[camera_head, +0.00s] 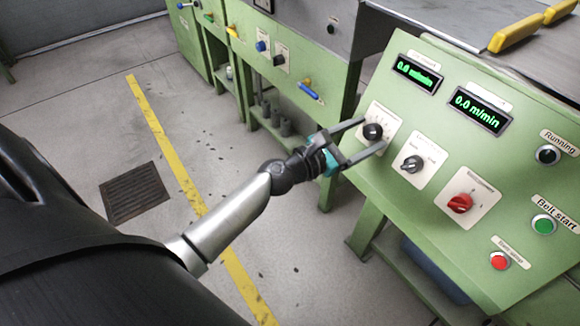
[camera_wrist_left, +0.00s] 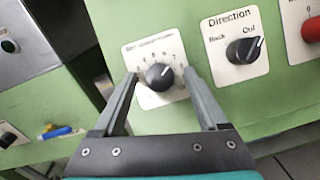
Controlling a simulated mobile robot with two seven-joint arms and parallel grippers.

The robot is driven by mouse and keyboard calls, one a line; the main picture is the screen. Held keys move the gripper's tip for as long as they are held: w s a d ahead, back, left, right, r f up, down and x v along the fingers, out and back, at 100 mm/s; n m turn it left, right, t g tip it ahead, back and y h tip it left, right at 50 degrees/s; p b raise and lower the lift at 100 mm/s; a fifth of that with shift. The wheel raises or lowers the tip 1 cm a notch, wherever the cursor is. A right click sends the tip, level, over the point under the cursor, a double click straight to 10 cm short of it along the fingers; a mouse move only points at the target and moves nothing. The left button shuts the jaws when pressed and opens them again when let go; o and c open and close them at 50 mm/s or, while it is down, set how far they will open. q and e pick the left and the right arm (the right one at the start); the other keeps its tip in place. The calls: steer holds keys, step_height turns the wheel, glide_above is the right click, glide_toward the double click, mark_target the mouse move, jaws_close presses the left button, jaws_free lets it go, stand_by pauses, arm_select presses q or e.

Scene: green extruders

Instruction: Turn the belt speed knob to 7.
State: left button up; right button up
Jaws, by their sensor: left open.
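The belt speed knob (camera_head: 373,131) is a round black knob on a white scale plate at the left of the sloped green panel (camera_head: 340,185). My left gripper (camera_head: 375,135) is open, with one finger on each side of the knob. In the wrist view the fingers (camera_wrist_left: 162,77) appear apart from the knob. My right gripper is not in view.
Right of the knob are the black Direction switch (camera_head: 413,163), a red rotary switch (camera_head: 460,203), a green Belt start button (camera_head: 543,225) and a red button (camera_head: 499,261). Two displays (camera_head: 417,73) (camera_head: 480,109) read 0.0 m/min. Floor at left is clear.

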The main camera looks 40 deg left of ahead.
arm_select(q)
steer(key=n, duration=0.1)
steer(key=n+y, duration=0.1)
steer(key=shift+d+r+n+t+p, duration=0.2)
steer(key=shift+n+t+p, duration=0.1)
steer(key=shift+n+p, duration=0.1)
steer(key=v, duration=1.6)
steer(key=s+d+f+m+g+y+p, duration=0.1)
steer(key=s+f+m+g+p, duration=0.3)
steer(key=f, duration=0.5)
steer(key=s+d+f+m+g+y+p, duration=0.1)
steer(key=s+f+m+g+y+p, duration=0.1)
steer(key=f+m+p, duration=0.4)
step_height(320, 180, down, 3)
steer(key=shift+s+d+f+m+g, duration=0.1)
steer(key=shift+s+d+m+g, duration=0.05)
steer(key=shift+s+m+g, duration=0.9)
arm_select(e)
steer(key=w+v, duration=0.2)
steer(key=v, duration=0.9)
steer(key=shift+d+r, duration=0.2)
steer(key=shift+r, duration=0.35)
arm_select(q)
steer(key=shift+w, duration=0.15)
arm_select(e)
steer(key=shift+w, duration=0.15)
